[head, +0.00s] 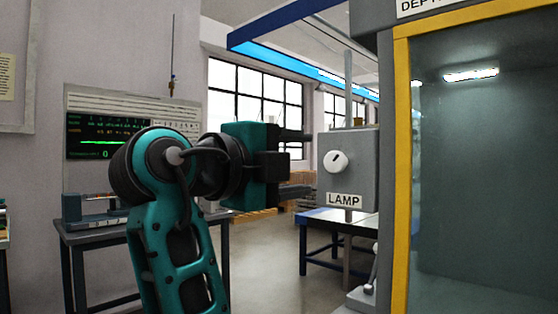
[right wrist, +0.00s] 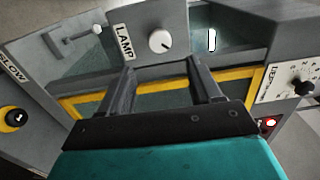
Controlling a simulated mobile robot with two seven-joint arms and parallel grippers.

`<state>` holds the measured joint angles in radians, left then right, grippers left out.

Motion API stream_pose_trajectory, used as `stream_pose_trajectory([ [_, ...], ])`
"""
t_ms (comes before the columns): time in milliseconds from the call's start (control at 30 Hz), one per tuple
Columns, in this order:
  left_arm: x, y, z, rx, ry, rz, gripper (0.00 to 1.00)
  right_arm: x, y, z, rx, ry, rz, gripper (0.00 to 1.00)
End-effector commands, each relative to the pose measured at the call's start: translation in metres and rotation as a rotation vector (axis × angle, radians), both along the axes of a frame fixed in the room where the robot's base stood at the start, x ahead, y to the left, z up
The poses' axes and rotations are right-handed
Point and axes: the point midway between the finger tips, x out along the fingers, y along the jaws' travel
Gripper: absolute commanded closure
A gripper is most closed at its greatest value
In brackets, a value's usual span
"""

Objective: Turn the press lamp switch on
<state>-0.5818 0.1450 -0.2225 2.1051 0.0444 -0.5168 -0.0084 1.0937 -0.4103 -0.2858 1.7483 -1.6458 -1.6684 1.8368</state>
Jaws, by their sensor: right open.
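The lamp switch is a round white knob (head: 336,161) with a short dark mark, on the front of a grey box (head: 362,150) labelled LAMP. In the right wrist view the knob (right wrist: 160,41) sits ahead of the fingertips, roughly centred between them. My right gripper (head: 308,163) comes from the left in the head view, with its fingers pointing at the box. Its two fingers (right wrist: 162,70) are spread apart with nothing between them. The knob appears beyond the tips; the exact gap is hard to tell. My left gripper is out of view.
A yellow-framed glass cabinet (head: 401,180) stands right of the lamp box. The right wrist view shows a lever with a pale knob (right wrist: 97,30), a yellow-ringed button (right wrist: 15,118) and a panel with a black dial (right wrist: 303,88). A bench (head: 90,235) with a screen stands behind.

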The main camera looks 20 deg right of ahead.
Motion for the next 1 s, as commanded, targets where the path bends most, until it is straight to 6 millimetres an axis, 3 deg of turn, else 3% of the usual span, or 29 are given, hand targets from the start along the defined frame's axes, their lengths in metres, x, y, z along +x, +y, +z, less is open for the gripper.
stream_pose_trajectory([
  [100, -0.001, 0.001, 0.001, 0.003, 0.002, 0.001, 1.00, -0.007, 0.018, 0.001, -0.002, -0.001, 0.000, 0.36],
  [300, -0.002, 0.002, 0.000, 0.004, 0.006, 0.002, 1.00, -0.013, 0.031, 0.000, 0.000, -0.001, -0.001, 0.36],
  [1000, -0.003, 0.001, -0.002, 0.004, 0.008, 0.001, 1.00, -0.013, 0.032, 0.000, 0.000, -0.001, 0.000, 0.36],
])
